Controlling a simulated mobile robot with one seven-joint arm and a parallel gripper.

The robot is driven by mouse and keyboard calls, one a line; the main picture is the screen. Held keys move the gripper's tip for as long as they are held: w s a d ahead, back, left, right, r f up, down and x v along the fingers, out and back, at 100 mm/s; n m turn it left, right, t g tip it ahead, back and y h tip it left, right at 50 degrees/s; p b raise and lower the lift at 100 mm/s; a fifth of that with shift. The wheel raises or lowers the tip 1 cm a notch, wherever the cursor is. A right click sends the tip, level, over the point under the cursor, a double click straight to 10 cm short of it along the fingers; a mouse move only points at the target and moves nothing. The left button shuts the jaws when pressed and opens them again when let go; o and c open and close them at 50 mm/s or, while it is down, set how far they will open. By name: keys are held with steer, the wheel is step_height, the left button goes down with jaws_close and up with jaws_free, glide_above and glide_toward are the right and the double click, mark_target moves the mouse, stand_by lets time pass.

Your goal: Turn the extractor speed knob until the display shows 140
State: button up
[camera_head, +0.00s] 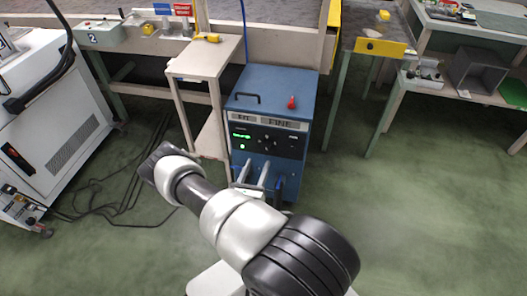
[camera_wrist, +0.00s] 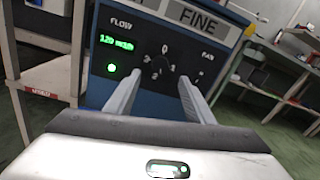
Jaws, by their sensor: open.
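The extractor is a blue cabinet (camera_head: 273,92) with a dark front panel. Its green display (camera_wrist: 117,41) under the word FLOW appears to read 120 m3/h in the wrist view. A round green light (camera_wrist: 111,68) glows below it. The dark speed knob (camera_wrist: 159,66) sits right of the display with pale marks around it; its pointer is hard to make out. My gripper (camera_wrist: 161,75) is open and empty, its fingers pointing at the panel on either side of the knob area. I cannot tell if they touch anything. In the head view my gripper (camera_head: 257,166) is in front of the cabinet.
A beige shelf stand (camera_head: 205,58) is close on the cabinet's left. A black handle (camera_head: 246,97) and a red-topped item (camera_head: 292,102) are on the cabinet top. A white machine (camera_head: 50,130) stands at left, with cables on the floor. The green floor (camera_head: 420,220) at right is clear.

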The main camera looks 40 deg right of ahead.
mark_target(265, 146)
steer(key=b+x, duration=0.1)
steer(key=x, duration=0.8)
steer(key=shift+w+d+b, duration=0.15)
steer(key=shift+d+b, duration=0.05)
steer(key=shift+b, duration=0.2)
steer(key=c, duration=1.1)
steer(key=shift+o, duration=0.2)
steer(key=m+p, duration=0.1)
steer(key=m, duration=0.2)
steer(key=shift+r, duration=0.15)
steer(key=shift+m+p, duration=0.5)
steer(key=shift+m, duration=0.6)
steer(key=o, duration=1.1)
steer(key=shift+c, duration=0.2)
